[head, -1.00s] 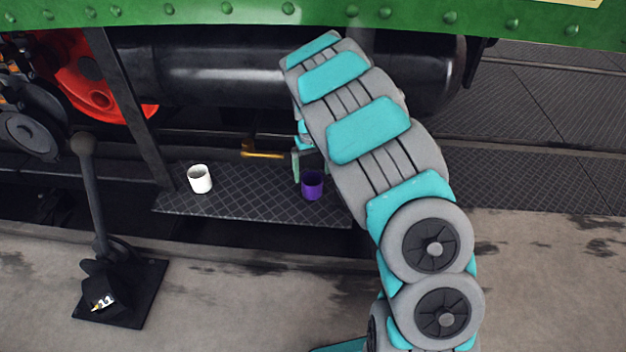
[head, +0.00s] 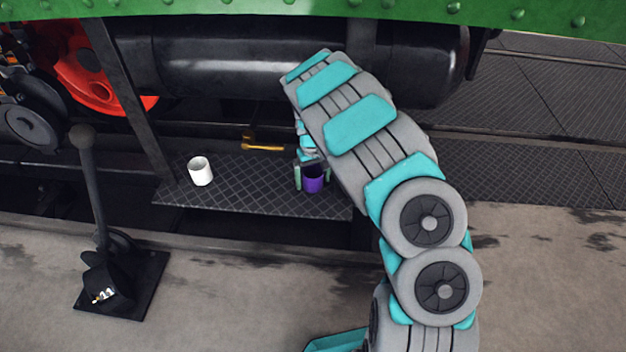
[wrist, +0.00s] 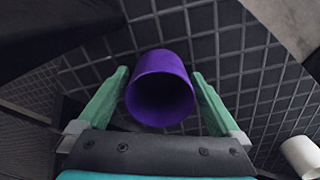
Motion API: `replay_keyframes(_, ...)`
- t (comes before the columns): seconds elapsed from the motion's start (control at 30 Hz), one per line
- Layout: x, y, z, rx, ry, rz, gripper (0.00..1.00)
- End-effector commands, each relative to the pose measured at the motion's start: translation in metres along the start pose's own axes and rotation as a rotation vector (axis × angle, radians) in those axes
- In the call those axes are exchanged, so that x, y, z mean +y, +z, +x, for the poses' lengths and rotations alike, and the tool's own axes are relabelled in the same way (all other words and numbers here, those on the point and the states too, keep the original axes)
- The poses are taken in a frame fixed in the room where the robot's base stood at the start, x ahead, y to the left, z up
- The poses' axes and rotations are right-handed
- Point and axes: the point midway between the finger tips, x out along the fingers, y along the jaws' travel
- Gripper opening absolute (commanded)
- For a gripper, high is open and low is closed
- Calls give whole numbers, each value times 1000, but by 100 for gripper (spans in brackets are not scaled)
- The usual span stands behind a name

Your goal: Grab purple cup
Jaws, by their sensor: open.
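The purple cup (head: 313,182) stands upright on the dark tread-plate step (head: 240,198), near its right end. My gripper (head: 312,176) is open over the cup, with one finger on each side of it in the head view. In the wrist view the purple cup (wrist: 160,88) lies between the two green fingers of my gripper (wrist: 162,90), with a small gap showing on either side. Its open mouth faces the camera. Part of the cup's upper side is hidden by the gripper in the head view.
A white cup (head: 200,171) stands to the left on the same step; it also shows in the wrist view (wrist: 300,157). A yellow handle (head: 262,147) is behind the step. A black cylinder (head: 250,65) runs above, and a lever (head: 92,190) stands at the front left.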

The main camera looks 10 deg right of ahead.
Motion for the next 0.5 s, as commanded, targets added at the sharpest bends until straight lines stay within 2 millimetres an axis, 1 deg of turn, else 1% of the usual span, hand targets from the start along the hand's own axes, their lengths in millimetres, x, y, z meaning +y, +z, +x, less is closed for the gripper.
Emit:
replay_keyframes(0.03,0,0,0,0,0,0,100)
replay_keyframes(0.07,0,0,0,0,0,0,97)
replay_keyframes(0.5,0,0,0,-1,0,0,47)
